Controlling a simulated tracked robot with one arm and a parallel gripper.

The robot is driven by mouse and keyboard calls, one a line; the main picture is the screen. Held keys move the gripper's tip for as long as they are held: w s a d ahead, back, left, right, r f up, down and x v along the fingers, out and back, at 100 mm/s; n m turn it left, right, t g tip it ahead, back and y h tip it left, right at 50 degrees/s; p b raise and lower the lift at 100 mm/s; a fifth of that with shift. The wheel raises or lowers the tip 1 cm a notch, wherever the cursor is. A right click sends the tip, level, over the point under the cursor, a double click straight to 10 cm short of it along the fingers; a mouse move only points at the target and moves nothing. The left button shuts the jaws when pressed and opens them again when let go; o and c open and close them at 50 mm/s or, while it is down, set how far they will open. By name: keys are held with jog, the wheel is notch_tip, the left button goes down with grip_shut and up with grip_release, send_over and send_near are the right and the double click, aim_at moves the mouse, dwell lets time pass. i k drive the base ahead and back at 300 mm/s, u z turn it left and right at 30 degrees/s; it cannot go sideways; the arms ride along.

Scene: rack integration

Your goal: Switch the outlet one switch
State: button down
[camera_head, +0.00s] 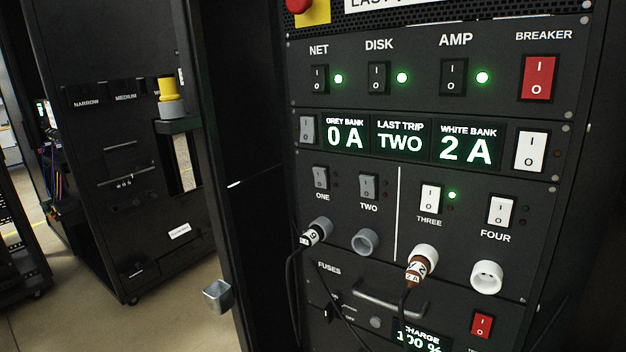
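The outlet one switch (320,178) is a small grey rocker above the label ONE, at the left of the outlet row on the black rack panel. The small lamps beside it are dark. Below it, a plug (312,236) with a black cable sits in outlet one. The grey bank display (345,136) reads 0 A, and a grey rocker (307,129) stands to its left. The last trip display (401,139) reads TWO. My gripper is not in view.
The outlet two switch (368,186) is grey, above an empty socket (365,242). The outlet three switch (430,197) is white with a lit green lamp; a brown plug (420,265) fills its outlet. The outlet four switch (501,212) is white. A red breaker (538,78) is upper right.

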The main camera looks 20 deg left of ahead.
aim_at(320, 173)
jog(key=z, duration=0.05)
jog(key=i, duration=1)
jog(key=u, duration=0.05)
